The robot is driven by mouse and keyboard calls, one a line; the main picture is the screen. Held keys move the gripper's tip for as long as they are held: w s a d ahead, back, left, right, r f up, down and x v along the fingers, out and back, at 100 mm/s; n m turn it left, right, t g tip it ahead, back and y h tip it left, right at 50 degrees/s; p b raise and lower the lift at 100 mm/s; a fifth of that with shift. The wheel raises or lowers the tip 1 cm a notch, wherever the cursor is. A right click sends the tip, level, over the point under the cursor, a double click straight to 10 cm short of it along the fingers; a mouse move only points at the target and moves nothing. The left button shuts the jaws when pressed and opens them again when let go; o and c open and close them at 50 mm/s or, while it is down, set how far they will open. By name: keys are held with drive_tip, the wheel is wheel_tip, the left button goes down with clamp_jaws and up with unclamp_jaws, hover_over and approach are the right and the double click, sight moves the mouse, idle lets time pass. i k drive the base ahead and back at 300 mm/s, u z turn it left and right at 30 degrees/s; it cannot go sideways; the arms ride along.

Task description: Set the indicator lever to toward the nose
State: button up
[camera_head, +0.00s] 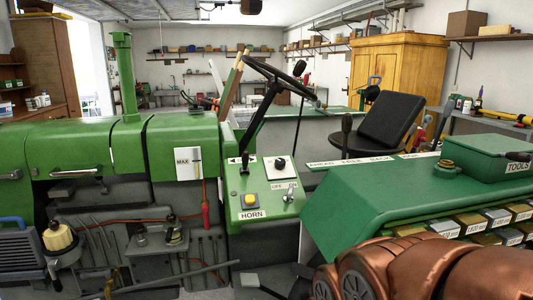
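The green tractor's control panel (262,198) is in the middle of the head view. At its upper left, a small black lever (244,165) stands by a white label with arrows; it looks like the indicator lever. It looks about upright, but it is too small to tell its exact setting. The tractor's nose side, with the green hood (80,145), is to the left. My copper-coloured arm fills the lower right corner. My gripper's fingers are out of view, so their distance to the lever does not show.
The panel also holds a black knob (281,163), a yellow horn button (249,199) and a toggle switch (289,192). The steering wheel (275,75) rises behind it. A green fender (375,205) with a toolbox (487,157) and a black-knobbed lever (346,125) stand right.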

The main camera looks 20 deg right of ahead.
sight(245, 155)
drive_tip(key=u, duration=0.15)
drive_tip(key=i, duration=0.95)
drive_tip(key=u, duration=0.5)
